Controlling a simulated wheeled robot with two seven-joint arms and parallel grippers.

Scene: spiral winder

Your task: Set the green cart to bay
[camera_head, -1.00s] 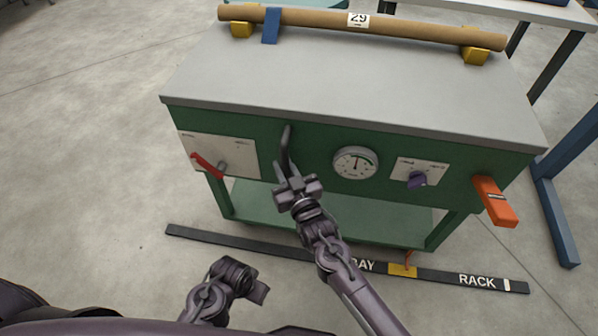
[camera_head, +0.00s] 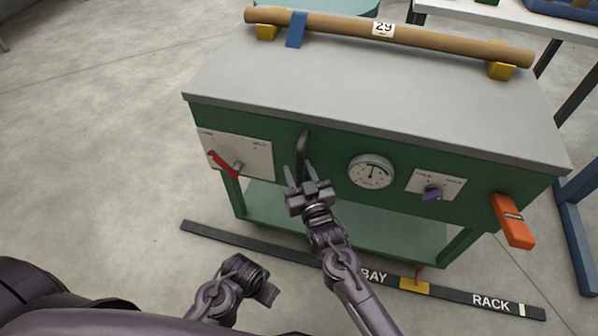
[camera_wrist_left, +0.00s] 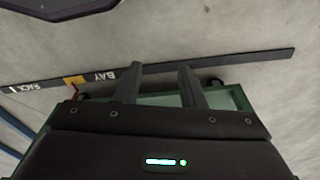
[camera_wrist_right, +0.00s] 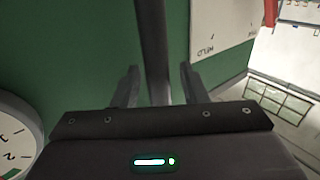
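The green cart (camera_head: 330,145) stands ahead with a grey top. A dark upright handle (camera_head: 302,148) is on its front. My right gripper (camera_head: 301,178) is at the handle's lower part, fingers open. In the right wrist view the handle bar (camera_wrist_right: 154,45) stands between the fingers (camera_wrist_right: 158,85), with gaps on both sides. A black floor strip (camera_head: 250,243) carries the words BAY (camera_head: 374,275) and RACK (camera_head: 491,303), with a yellow patch (camera_head: 414,286) between them. A thin orange pointer (camera_head: 419,272) hangs from the cart above the patch. My left gripper (camera_wrist_left: 162,85) is open and empty.
The cart carries a cardboard tube (camera_head: 430,41) marked 29 on yellow blocks. Its front has a red lever (camera_head: 222,163), a dial (camera_head: 371,172), a purple knob (camera_head: 432,193) and an orange grip (camera_head: 512,222). A blue-legged frame (camera_head: 578,240) stands at right. Floor at left is clear.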

